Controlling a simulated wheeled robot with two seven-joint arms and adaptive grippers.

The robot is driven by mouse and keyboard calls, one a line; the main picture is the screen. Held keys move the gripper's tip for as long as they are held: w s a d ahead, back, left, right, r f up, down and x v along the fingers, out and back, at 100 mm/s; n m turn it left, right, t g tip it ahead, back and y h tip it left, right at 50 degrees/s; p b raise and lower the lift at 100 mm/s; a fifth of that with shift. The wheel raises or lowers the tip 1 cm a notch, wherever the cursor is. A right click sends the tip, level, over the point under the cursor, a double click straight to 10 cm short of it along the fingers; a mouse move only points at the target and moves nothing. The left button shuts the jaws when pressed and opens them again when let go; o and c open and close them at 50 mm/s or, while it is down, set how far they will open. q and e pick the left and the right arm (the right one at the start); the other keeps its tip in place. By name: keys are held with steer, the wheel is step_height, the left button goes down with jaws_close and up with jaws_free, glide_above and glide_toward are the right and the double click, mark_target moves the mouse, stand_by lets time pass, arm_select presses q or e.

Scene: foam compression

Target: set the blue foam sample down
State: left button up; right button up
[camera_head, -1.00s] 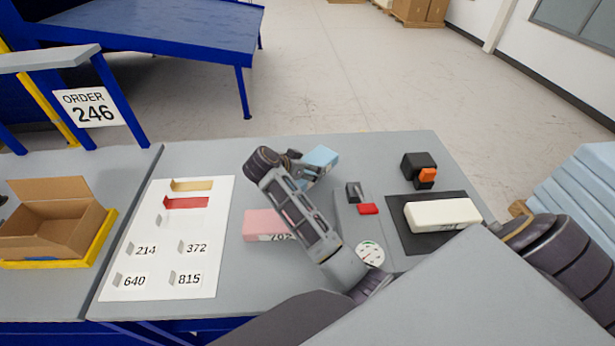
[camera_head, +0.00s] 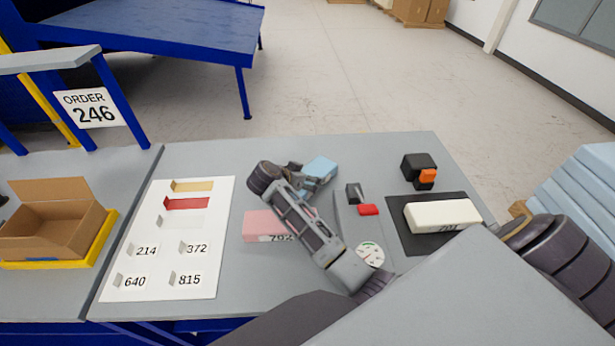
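The blue foam sample (camera_head: 320,168) is a light blue block at the far middle of the grey table. My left arm reaches across the table, and its gripper (camera_head: 306,180) is at the block's near left side. The gripper appears shut on the block; its fingers are small and partly hidden. I cannot tell whether the block's underside touches the table. My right arm shows at the right edge, but its gripper is not in view.
A pink block (camera_head: 262,226) lies partly behind my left arm. A white block (camera_head: 443,214) lies on a black mat (camera_head: 403,240). A red-handled device (camera_head: 368,210), gauge (camera_head: 370,254) and black-orange item (camera_head: 419,168) stand nearby. A white label sheet (camera_head: 148,215) lies left.

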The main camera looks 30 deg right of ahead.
steer(key=shift+f, duration=0.1)
steer(key=o, duration=0.8)
steer(key=shift+o, duration=0.2)
steer(key=shift+b+v, duration=0.35)
steer(key=shift+v, duration=3.5)
